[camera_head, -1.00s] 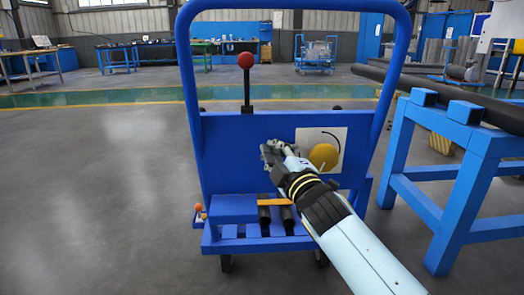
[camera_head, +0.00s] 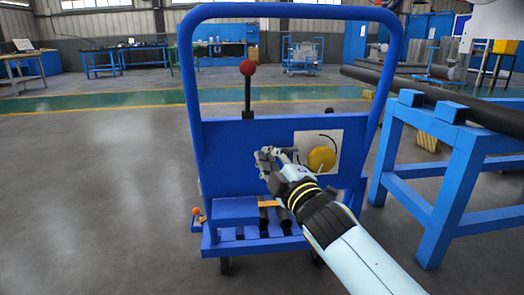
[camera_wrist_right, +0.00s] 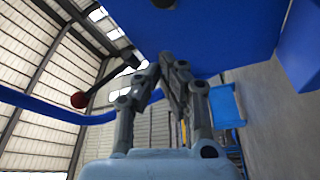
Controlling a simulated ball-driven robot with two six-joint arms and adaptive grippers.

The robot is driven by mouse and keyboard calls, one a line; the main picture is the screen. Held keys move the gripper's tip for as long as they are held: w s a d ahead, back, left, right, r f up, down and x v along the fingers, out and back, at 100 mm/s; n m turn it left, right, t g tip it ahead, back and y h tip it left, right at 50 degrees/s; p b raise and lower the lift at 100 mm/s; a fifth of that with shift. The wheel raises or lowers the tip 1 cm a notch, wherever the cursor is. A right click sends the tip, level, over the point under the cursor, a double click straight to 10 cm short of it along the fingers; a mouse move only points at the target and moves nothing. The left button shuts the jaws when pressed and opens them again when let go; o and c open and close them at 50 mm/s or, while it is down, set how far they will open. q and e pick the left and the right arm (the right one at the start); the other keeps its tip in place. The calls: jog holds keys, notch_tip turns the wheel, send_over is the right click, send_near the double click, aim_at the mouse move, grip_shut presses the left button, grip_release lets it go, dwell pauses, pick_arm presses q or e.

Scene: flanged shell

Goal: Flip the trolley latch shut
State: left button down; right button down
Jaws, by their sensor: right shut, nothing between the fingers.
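The blue trolley (camera_head: 235,160) stands upright in front of me. A black lever with a red ball (camera_head: 247,67) rises from its panel; the ball also shows in the right wrist view (camera_wrist_right: 79,100). A white plate with a dark arc and a round yellow knob (camera_head: 321,159) is on the panel's right. A small orange-tipped lever (camera_head: 196,211) is at the lower left. I cannot tell which part is the latch. My right gripper (camera_head: 264,157) is shut and empty, in front of the panel left of the knob. Its fingertips meet in the wrist view (camera_wrist_right: 168,62). My left gripper is out of view.
Black rollers and an orange bar (camera_head: 268,203) sit on the trolley's lower deck, partly hidden by my arm. A blue stand (camera_head: 455,175) with dark pipes is close on the right. The grey floor (camera_head: 90,200) on the left is clear.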

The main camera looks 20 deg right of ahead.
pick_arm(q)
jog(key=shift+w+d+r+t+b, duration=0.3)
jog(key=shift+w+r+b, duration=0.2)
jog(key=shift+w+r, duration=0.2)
pick_arm(e)
jog(key=s, duration=0.6)
jog(key=shift+f, duration=0.35)
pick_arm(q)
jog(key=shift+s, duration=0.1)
